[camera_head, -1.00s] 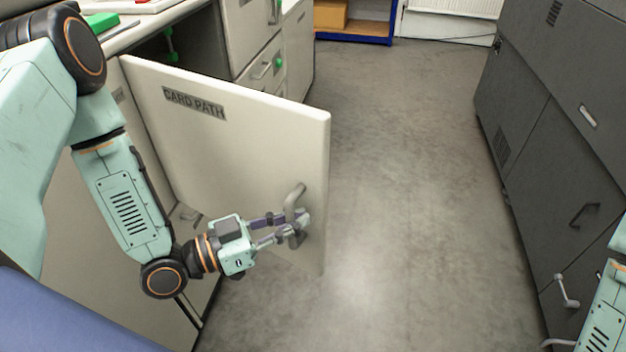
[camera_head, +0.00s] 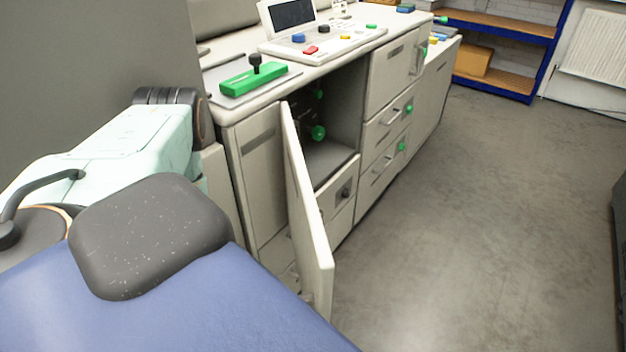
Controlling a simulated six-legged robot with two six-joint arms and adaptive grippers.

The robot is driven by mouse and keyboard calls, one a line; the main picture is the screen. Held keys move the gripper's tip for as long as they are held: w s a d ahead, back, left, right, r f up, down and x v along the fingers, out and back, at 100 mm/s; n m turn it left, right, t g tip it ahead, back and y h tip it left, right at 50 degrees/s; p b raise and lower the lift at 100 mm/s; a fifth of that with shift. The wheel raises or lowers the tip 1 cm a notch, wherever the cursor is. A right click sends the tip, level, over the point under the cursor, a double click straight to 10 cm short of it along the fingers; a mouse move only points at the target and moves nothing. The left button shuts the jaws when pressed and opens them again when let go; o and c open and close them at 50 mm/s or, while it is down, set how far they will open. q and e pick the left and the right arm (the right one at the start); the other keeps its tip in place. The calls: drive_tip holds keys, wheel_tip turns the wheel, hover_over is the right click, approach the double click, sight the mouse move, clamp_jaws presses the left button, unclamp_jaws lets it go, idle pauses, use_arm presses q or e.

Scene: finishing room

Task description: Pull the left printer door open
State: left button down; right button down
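The left printer door (camera_head: 308,215) is a cream panel on the front of the long printer (camera_head: 240,165). It stands swung out from the cabinet and shows nearly edge-on. Behind it the dark compartment (camera_head: 335,120) is open to view, with green knobs inside. The door's handle is not clearly visible from here. My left arm comes in from the left, but its lower part and gripper are hidden or outside the picture. My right gripper is not in the picture.
A control panel (camera_head: 325,38) and a green block with a black knob (camera_head: 253,78) are on the printer top. Drawers (camera_head: 385,120) lie right of the compartment. A blue-framed shelf (camera_head: 495,35) stands at the back.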

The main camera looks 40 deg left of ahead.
use_arm(q)
drive_tip(key=shift+a+r, duration=0.1)
drive_tip(key=shift+a, duration=0.25)
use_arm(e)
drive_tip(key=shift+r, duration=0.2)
use_arm(q)
drive_tip(key=c, duration=1.7)
unclamp_jaws()
drive_tip(key=shift+o, duration=0.4)
drive_tip(key=shift+a, duration=0.1)
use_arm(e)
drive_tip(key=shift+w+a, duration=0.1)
use_arm(q)
drive_tip(key=shift+s, duration=0.1)
